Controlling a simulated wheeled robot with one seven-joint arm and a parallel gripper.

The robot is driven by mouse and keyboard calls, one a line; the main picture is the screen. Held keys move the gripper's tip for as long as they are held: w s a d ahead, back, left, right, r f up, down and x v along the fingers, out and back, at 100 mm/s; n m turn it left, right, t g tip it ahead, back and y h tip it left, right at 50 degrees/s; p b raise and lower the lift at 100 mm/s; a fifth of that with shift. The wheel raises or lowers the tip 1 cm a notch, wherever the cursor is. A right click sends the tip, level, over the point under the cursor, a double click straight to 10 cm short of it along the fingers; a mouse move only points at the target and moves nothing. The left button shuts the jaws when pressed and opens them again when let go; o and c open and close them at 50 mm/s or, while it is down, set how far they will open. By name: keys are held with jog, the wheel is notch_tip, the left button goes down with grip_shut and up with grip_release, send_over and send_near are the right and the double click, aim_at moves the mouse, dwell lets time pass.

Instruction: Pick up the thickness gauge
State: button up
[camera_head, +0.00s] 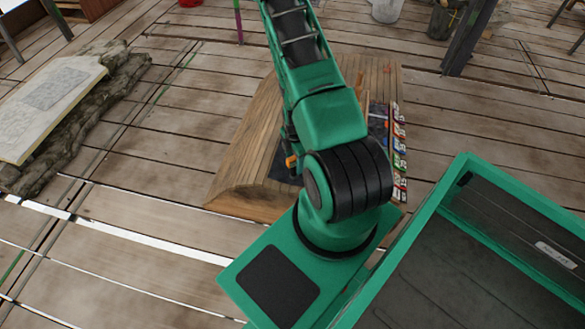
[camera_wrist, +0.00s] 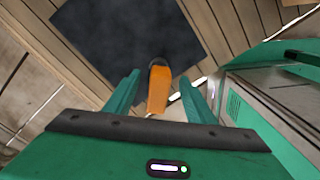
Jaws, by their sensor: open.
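An orange object with a dark rounded end (camera_wrist: 158,92), which looks like the thickness gauge, lies between my two green fingers in the wrist view. My gripper (camera_wrist: 159,77) is open, with a finger on either side of it and visible gaps. I cannot tell how far below the fingertips it is. A small orange piece (camera_head: 292,161) shows left of my arm in the head view, perhaps the same object. My arm hides my gripper there.
A dark square mat (camera_wrist: 110,35) lies on the wooden bench (camera_head: 240,165). A strip of colourful labels (camera_head: 400,150) runs along the bench's right side. A pale slab on rough stone (camera_head: 55,95) lies left. Open plank floor (camera_head: 170,160) lies between.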

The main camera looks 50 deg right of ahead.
aim_at(294, 169)
jog(key=shift+a+f, duration=0.1)
jog(key=shift+f, duration=2.35)
grip_shut()
